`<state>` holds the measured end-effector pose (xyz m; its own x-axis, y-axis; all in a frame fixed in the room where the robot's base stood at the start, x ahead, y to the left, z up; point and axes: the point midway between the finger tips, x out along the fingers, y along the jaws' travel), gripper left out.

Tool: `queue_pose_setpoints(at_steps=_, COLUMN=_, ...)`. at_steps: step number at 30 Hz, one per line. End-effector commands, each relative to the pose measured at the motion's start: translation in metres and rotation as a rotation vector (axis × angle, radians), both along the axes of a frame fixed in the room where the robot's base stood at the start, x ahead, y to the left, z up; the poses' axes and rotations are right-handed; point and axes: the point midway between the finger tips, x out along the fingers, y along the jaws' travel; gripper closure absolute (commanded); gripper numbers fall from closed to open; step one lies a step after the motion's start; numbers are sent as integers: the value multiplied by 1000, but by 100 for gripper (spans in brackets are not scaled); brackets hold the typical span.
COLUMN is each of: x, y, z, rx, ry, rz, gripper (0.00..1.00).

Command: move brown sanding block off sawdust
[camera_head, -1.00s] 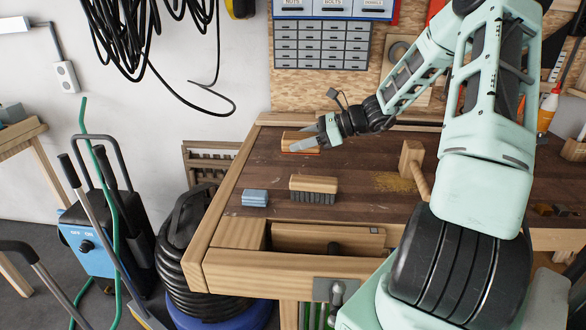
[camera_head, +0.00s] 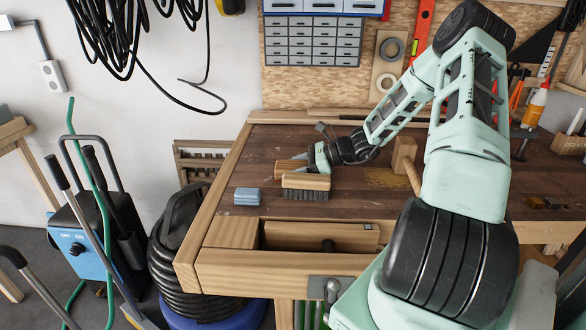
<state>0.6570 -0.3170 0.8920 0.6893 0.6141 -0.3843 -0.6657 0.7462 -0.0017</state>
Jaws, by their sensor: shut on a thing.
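The brown sanding block (camera_head: 290,166) is on the left part of the workbench, just behind the wooden brush. My gripper (camera_head: 312,160) is shut on it from the right, and the brush hides its lower front. I cannot tell whether it touches the bench top or the brush. The sawdust (camera_head: 385,178) lies as a thin tan patch to the right, apart from the block.
The wooden brush (camera_head: 306,182) with dark bristles stands in front of the block. A stack of blue pads (camera_head: 247,196) lies at left. A wooden mallet (camera_head: 404,158) stands beside the sawdust. Bare bench top (camera_head: 265,150) shows behind the pads.

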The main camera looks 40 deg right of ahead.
Motion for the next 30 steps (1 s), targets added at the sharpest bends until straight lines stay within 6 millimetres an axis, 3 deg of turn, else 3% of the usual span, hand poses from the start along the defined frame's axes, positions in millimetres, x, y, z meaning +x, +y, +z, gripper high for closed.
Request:
queue_pose_setpoints(at_steps=5, x=0, y=0, z=-3, rx=1, ry=-1, rz=0, gripper=71)
queue_pose_setpoints(at_steps=6, x=0, y=0, z=-3, rx=0, ry=0, rz=0, gripper=37)
queue_pose_setpoints(at_steps=8, x=0, y=0, z=-2, rx=0, ry=0, rz=0, gripper=24)
queue_pose_setpoints(at_steps=20, x=-4, y=-4, z=3, rx=-1, ry=-1, rz=-1, gripper=24)
queue_pose_setpoints(at_steps=30, x=-49, y=-46, z=28, rx=-2, ry=-1, rz=-3, gripper=24)
